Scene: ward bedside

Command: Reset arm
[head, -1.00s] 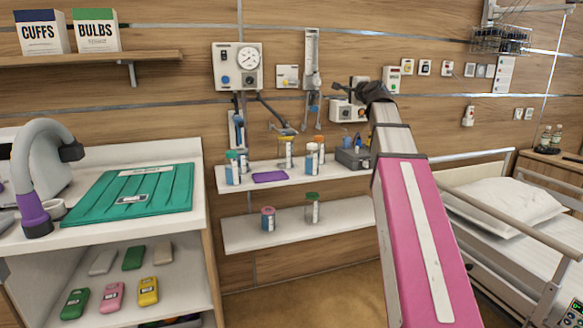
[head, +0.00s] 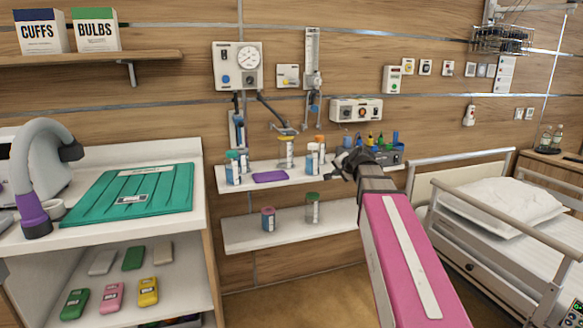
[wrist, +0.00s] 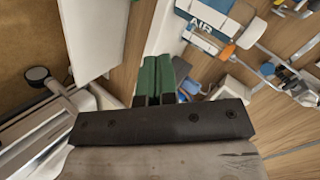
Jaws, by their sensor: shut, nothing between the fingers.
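My gripper (wrist: 158,80) shows in the wrist view as two dark green fingers side by side, closed together with nothing between them. In the head view my pink arm rises from the lower right, and the dark gripper end (head: 340,163) is beside the right part of the upper wall shelf (head: 218,181). It appears apart from the bottles there, though the depth is hard to judge. Part of the shelf's right side is hidden behind my arm.
Capped bottles (head: 312,160) and a purple pad (head: 270,177) stand on the upper shelf. A caddy (head: 397,157) is just behind my arm. A bed (head: 480,235) with rails is at right. A counter with a green mat (head: 130,196) is at left.

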